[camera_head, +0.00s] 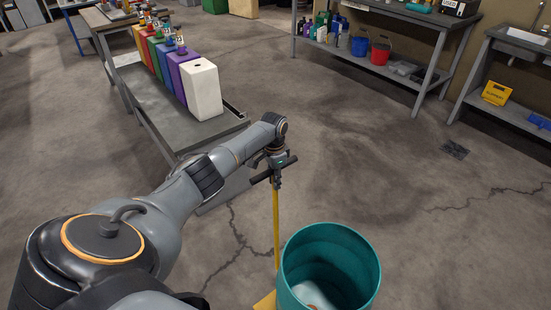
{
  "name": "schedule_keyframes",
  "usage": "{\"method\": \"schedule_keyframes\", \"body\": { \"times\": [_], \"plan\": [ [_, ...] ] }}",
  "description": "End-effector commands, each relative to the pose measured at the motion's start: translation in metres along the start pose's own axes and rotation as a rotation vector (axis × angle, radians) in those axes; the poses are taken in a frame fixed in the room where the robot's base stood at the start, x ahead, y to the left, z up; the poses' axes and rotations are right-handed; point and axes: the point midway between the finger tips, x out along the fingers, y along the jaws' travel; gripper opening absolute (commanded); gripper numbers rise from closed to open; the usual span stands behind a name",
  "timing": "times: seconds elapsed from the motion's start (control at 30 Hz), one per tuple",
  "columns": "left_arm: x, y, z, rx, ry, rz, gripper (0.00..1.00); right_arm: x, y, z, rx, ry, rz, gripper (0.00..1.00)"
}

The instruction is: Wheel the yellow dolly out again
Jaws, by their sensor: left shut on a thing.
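The yellow dolly shows as a thin upright yellow pole (276,230) with a dark crossbar handle at its top, and a bit of yellow base at the bottom edge of the head view. My left gripper (274,176) is shut on the dolly's handle at the top of the pole. A teal open-topped drum (328,262) stands close to the right of the pole, with something pale inside it. The drum hides part of the dolly's base, so I cannot tell whether it rests on it. My right gripper is out of view.
A grey bench (185,125) with several coloured canisters stands at the left, close beyond my left arm. A workbench (400,15) with a blue bucket (360,44) and a red bucket (380,52) stands at the back right.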

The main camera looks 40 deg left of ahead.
Motion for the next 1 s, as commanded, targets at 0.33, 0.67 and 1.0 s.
{"method": "schedule_keyframes", "body": {
  "times": [0.33,0.67,1.0],
  "plan": [
    [0.0,0.0,0.0,0.0,0.001,-0.001,0.43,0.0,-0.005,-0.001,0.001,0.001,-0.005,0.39],
    [-0.022,-0.001,-0.001,0.0,0.004,-0.003,0.43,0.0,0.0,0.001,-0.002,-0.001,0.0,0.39],
    [-0.093,-0.001,-0.001,0.001,0.003,-0.004,0.43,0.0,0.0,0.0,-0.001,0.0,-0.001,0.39]
  ]
}}
